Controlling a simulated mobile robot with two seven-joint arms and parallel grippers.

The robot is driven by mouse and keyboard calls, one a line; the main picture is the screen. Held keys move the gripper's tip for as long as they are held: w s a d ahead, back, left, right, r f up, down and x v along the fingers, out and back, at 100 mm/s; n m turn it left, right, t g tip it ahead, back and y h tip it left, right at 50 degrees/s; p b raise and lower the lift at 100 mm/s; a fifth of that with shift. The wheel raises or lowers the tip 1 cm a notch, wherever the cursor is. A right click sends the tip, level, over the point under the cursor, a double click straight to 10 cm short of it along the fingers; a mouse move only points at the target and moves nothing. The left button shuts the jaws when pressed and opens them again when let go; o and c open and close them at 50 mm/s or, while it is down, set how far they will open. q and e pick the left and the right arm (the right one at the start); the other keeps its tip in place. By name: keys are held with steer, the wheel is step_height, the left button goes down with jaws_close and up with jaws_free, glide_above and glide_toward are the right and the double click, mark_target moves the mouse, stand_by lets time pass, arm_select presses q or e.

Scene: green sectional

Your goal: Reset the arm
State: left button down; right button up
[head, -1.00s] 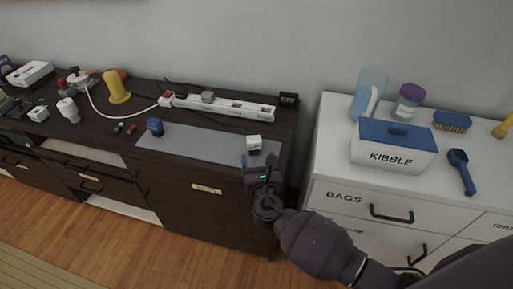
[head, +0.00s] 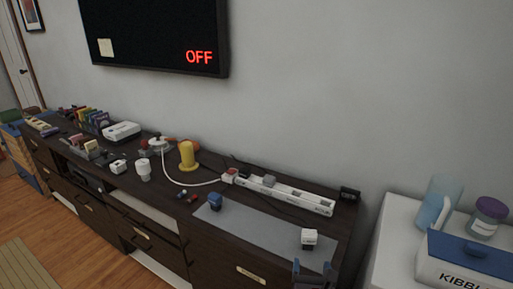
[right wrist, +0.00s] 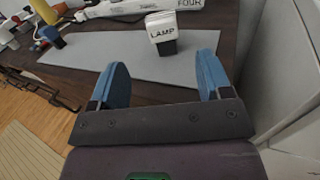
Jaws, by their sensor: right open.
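My right gripper (head: 312,267) shows at the bottom edge of the head view, at the front of the dark cabinet, with most of its arm out of frame. In the right wrist view its two blue fingers (right wrist: 163,78) are spread wide with nothing between them. A white plug marked LAMP (right wrist: 162,27) with a dark base stands upright on the grey mat (right wrist: 120,50), just beyond the fingertips and apart from them. In the head view this white plug (head: 309,238) is at the mat's right end. My left gripper is not in view.
A white power strip (head: 285,193) lies behind the mat. A blue plug (head: 215,201) stands on the mat's left end. A yellow cylinder (head: 187,155) and a white router-like box (head: 121,131) are farther left. A white cabinet (head: 393,232) with a kibble box (head: 465,262) stands at right.

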steer(key=s+d+f+m+g+y, duration=0.1)
steer(key=s+d+f+m+g, duration=0.1)
steer(key=s+m, duration=0.6)
steer(key=s+d+f+m+g+y+p, duration=0.1)
steer(key=s+d+f+m+g, duration=0.1)
steer(key=s+m, duration=0.7)
steer(key=s+d+f+m+g+y, duration=0.1)
steer(key=s+d+f+m+g, duration=0.1)
steer(key=s+d+m, duration=0.3)
steer(key=s+f+m, duration=0.1)
steer(key=s+m, duration=0.3)
steer(key=m, duration=0.5)
steer(key=shift+d+f+m+g+p, duration=0.25)
steer(key=shift+d+m+g+p, duration=0.05)
steer(key=shift+d+m+p, duration=0.1)
